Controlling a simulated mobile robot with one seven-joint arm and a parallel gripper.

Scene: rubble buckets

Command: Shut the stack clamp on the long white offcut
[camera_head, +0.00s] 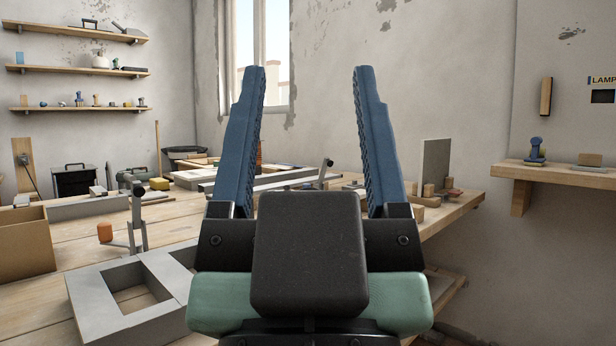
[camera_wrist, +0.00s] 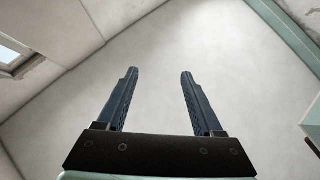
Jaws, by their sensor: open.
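My gripper (camera_head: 309,72) is raised in front of the head camera, its two blue fingers pointing up, wide apart with nothing between them. It also shows open and empty in the wrist view (camera_wrist: 158,72), against bare wall. A grey upright clamp-like fitting with a dark top (camera_head: 138,215) stands on the bench at left. Another lever with a dark knob (camera_head: 325,172) stands farther back, seen between my fingers, near a long pale bar (camera_head: 285,181). I cannot tell which is the stack clamp, its state, or whether the bar is the long white offcut. My gripper hides part of the bench.
The wooden workbench (camera_head: 40,295) carries a grey frame with square openings (camera_head: 88,292), an orange piece (camera_head: 104,232) and a brown box (camera_head: 25,245). Small wood blocks and an upright grey plate (camera_head: 436,165) stand at right. A wall shelf (camera_head: 560,176) is farther right.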

